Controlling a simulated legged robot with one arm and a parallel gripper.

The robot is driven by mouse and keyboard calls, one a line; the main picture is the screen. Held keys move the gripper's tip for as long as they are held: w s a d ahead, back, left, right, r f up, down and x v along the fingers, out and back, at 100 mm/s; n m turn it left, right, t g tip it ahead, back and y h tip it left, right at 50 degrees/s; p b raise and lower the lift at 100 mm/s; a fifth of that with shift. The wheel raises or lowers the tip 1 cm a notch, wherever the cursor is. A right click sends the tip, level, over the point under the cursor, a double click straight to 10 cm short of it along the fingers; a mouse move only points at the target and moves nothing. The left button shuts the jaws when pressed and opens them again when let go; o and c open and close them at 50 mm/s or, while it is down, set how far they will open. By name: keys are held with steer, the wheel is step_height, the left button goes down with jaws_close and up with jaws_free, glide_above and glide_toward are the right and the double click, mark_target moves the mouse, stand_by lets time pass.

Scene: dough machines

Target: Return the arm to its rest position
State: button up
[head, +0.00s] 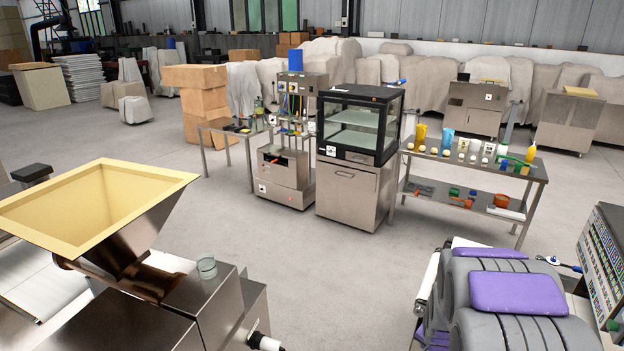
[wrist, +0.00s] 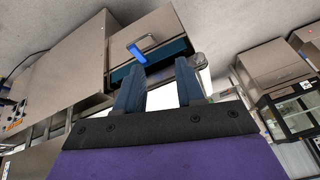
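My gripper (wrist: 160,85) shows in the wrist view, with two dark blue fingers standing apart. The gap between them is empty, so it is open and holds nothing. Beyond the fingertips is a steel machine front (wrist: 140,28) with a bracket handle and a bright blue piece (wrist: 137,53) at it. The fingers look close to its lower edge, but I cannot tell if they touch it. The gripper cannot be made out in the head view.
A steel machine with a yellow hopper (head: 95,205) stands at the left front. A glass-fronted cabinet (head: 360,125) and a bench with bottles and cups (head: 475,165) stand farther back. A control panel (head: 605,265) is at the right edge. The middle floor (head: 310,265) is clear.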

steer(key=s+a+r+n+g, duration=0.2)
steer(key=s+a+r, duration=0.3)
steer(key=s, duration=0.6)
steer(key=s+a+r+n+g+y, duration=0.1)
steer(key=s+a+r+n, duration=0.3)
steer(key=s, duration=0.7)
steer(key=s+a+r+n+g+y, duration=0.1)
steer(key=s+a+r+n+g, duration=0.2)
steer(key=s+a+r, duration=0.4)
steer(key=s, duration=0.3)
steer(key=shift+s+r+n, duration=0.3)
steer(key=shift+s, duration=0.1)
